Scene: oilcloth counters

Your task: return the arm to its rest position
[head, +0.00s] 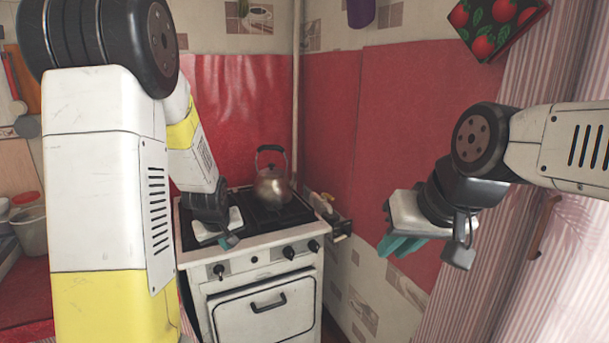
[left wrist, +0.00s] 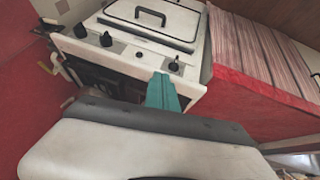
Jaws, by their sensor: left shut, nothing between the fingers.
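My left arm comes in from the left, large and close, in white and yellow. Its gripper (head: 229,241) is over the front left of the stove top, and little of its fingers shows in the head view. In the left wrist view the teal fingers (left wrist: 163,93) are together with nothing between them, in front of the stove's knob panel. My right gripper (head: 400,246) hangs in the air at the right, before the red wall. Its teal fingers point down and left, and their gap cannot be made out.
A white stove (head: 262,311) stands in the corner with a metal kettle (head: 272,187) at its back right. A counter with a red cloth (left wrist: 245,97) adjoins the stove in the left wrist view. A pale bucket (head: 33,230) is at far left. Striped curtains (head: 548,75) hang at right.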

